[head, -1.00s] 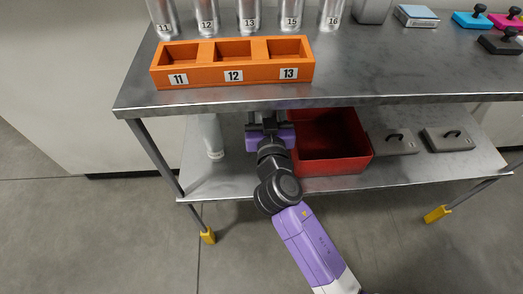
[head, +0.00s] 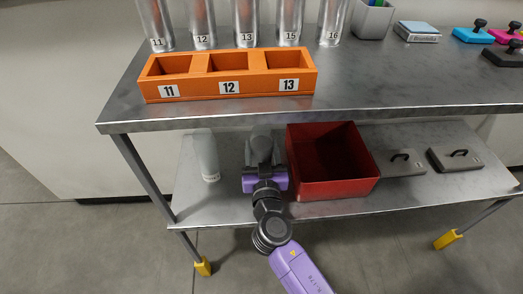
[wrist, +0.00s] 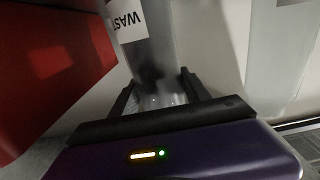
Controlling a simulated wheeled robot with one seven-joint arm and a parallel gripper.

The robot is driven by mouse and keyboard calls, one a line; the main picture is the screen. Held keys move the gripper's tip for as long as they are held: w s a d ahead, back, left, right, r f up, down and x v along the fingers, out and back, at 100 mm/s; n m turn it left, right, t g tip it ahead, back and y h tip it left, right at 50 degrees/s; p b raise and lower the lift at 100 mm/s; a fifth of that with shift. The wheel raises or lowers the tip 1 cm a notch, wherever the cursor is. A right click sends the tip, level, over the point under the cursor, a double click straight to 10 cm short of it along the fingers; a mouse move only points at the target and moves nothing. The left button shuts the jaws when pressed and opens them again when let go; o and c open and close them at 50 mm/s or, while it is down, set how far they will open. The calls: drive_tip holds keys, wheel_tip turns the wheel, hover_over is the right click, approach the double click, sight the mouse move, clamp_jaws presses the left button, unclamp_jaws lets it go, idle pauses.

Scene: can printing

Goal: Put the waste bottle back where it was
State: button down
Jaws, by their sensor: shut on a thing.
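The waste bottle (wrist: 148,45) is a clear grey bottle with a white label reading "WAST" in the wrist view. My gripper (wrist: 160,95) is shut on it, one finger on each side of its lower part. In the head view my gripper (head: 264,166) is at the lower shelf, and the bottle (head: 262,145) shows just behind it, between a pale bottle and the red bin. I cannot tell whether its base touches the shelf. The bottle's far side is hidden.
The red open bin (head: 350,188) stands close on the right. A pale bottle (head: 207,157) stands on the left and also shows in the wrist view (wrist: 280,55). The tabletop edge (head: 220,122) overhangs the lower shelf (head: 225,207). An orange numbered rack (head: 190,90) sits above.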

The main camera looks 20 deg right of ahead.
idle(0.3)
drive_tip(key=c, duration=0.5)
unclamp_jaws()
drive_tip(key=shift+r, duration=0.2)
drive_tip(key=v, duration=1.2)
